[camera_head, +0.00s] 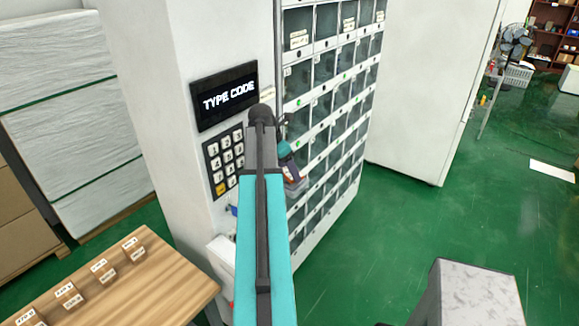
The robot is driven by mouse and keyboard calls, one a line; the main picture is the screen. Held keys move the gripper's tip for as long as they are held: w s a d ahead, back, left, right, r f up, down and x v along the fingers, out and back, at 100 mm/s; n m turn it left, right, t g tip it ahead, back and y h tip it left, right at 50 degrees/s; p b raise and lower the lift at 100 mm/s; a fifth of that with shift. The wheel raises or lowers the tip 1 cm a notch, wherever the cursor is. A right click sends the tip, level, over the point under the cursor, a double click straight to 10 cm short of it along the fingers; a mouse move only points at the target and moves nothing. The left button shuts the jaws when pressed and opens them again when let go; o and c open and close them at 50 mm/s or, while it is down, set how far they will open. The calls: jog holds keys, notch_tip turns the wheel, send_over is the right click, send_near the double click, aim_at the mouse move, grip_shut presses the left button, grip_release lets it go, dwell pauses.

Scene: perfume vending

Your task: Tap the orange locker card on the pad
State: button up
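My arm reaches up the middle of the view to the front of a white locker machine (180,95). Its end, my gripper (290,172), shows small beside the arm link, in front of the locker doors. Whether its fingers are open or shut cannot be made out. A small reddish-brown patch shows at the gripper, too small to identify as the orange locker card. No card is clearly visible. A number keypad (224,160) sits on the machine's front, left of the arm, below a black display (224,96) reading "TYPE CODE". I cannot make out a separate card pad; my arm covers part of the front.
A wooden table (165,285) with several small white labels stands at the lower left. Glass locker doors (325,67) fill the machine's right part. Wrapped white stacks (75,130) stand at the left. Green floor (400,220) is open at the right.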

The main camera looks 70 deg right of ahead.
jog(key=shift+f, duration=0.65)
jog(key=shift+r, duration=2.05)
jog(key=shift+s, duration=0.1)
jog(key=s+a, duration=0.2)
jog(key=s, duration=0.7)
jog(key=shift+s+a, duration=0.25)
dwell(1.2)
